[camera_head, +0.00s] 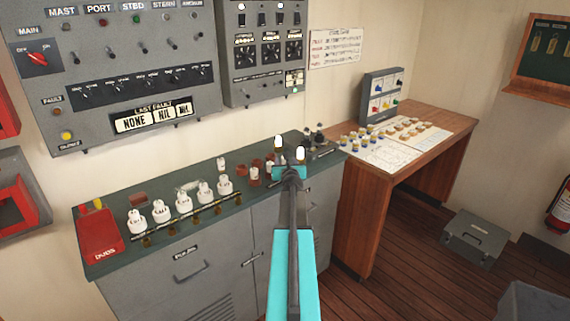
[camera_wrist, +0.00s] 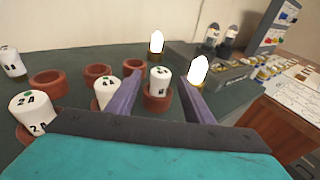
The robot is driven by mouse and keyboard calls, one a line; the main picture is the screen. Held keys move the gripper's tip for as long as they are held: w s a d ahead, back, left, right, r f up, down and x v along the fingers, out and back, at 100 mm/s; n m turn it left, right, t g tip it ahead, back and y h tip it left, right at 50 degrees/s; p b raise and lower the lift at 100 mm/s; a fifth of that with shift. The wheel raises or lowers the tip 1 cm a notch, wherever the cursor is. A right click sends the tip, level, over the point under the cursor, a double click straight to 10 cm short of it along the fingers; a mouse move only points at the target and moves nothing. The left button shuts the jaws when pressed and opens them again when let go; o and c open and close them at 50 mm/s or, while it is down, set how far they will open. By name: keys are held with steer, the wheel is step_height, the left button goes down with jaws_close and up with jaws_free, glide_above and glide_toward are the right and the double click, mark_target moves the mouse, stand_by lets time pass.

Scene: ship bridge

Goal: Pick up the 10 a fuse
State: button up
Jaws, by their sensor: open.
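Several white cylindrical fuses stand in red-brown cups on the dark green counter in the wrist view. One fuse (camera_wrist: 158,80) stands in a cup between my fingers; its label is too small to read for sure. Two fuses to the left, one nearer (camera_wrist: 105,92) and one at the lower left (camera_wrist: 33,108), carry green-dotted tops; the lower left one reads 2 A. I cannot make out a 10 A label on any fuse. My gripper (camera_wrist: 160,84) is open, its dark fingers apart around the middle fuse's sides, with nothing held. In the head view my gripper (camera_head: 289,165) reaches over the counter's right part.
Two glowing white bulbs (camera_wrist: 199,70) stand just beyond my fingers. Empty cups (camera_wrist: 97,74) stand left. In the head view, white plugs (camera_head: 183,203) line the counter (camera_head: 115,262), a red box (camera_head: 99,235) stands left, and a wooden desk (camera_head: 430,145) stands right.

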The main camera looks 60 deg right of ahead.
steer(key=shift+x, duration=1.4)
steer(key=shift+c, duration=0.4)
steer(key=c, duration=1)
